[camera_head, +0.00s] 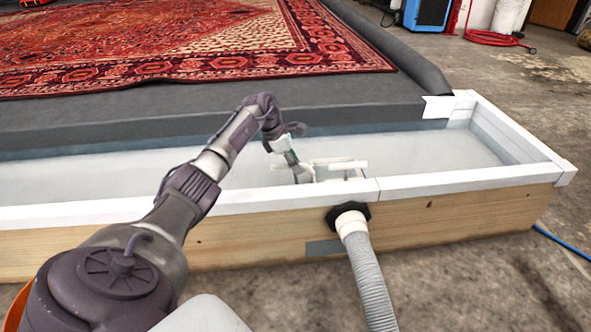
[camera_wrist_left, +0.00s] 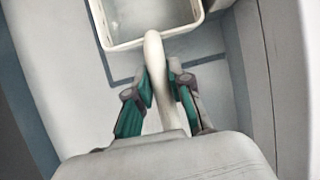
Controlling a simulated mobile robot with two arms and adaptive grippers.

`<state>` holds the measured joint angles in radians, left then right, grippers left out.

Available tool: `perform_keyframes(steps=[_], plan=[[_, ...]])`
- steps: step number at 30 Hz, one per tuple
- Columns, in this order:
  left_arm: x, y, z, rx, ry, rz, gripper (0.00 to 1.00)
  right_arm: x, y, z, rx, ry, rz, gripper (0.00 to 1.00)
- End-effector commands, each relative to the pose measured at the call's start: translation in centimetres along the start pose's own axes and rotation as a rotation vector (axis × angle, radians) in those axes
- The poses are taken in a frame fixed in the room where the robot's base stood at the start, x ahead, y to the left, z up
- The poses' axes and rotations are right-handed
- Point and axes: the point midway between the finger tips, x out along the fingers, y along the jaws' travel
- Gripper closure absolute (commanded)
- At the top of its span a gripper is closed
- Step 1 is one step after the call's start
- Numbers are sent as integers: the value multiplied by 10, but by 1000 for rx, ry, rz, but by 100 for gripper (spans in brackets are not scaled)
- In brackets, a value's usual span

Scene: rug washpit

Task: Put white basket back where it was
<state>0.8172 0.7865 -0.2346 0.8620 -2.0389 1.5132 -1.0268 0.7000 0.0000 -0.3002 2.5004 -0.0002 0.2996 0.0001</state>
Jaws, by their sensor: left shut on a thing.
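The white basket (camera_head: 347,164) is in the white trough of the washpit, close to its front wall, and it is hard to make out against the pale trough. My left gripper (camera_head: 299,170) reaches into the trough from the left, at the basket's left side. In the left wrist view, the basket (camera_wrist_left: 111,46) shows at the top with its rim and part of its inside. The left gripper's green-padded fingers (camera_wrist_left: 161,86) are shut on the basket's white handle (camera_wrist_left: 154,52). I cannot tell whether the basket touches the trough floor. My right gripper is out of view.
The wooden front wall (camera_head: 450,212) with a white top edge bounds the trough (camera_head: 420,150). A grey hose (camera_head: 366,270) leaves its front at a black fitting. A red patterned rug (camera_head: 190,45) lies behind. The trough's right end is clear.

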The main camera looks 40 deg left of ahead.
Motion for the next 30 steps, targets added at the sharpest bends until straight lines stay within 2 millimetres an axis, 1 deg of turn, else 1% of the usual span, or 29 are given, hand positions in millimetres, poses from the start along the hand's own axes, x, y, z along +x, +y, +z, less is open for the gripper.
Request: perform_keyframes(steps=[3, 4, 8, 16, 20, 23, 27, 29, 30], plan=[[-1, 0, 0, 0, 4, -1, 100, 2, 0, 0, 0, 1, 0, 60], [0, -1, -1, 0, 6, -2, 77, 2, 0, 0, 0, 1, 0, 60], [0, -1, -1, 0, 6, -2, 55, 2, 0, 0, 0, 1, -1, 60], [-1, 0, 0, 0, 4, -2, 55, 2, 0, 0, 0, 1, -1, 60], [-10, 0, 0, 0, 4, 0, 55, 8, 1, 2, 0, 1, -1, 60], [-27, 0, 1, 0, 5, 1, 55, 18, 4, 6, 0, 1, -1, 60], [-59, 0, 2, 1, 6, 2, 55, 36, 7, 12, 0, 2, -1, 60], [-72, 0, 2, 1, 6, 1, 55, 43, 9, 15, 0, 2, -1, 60], [-80, 0, 2, 0, 5, 2, 55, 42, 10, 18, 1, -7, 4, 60]])
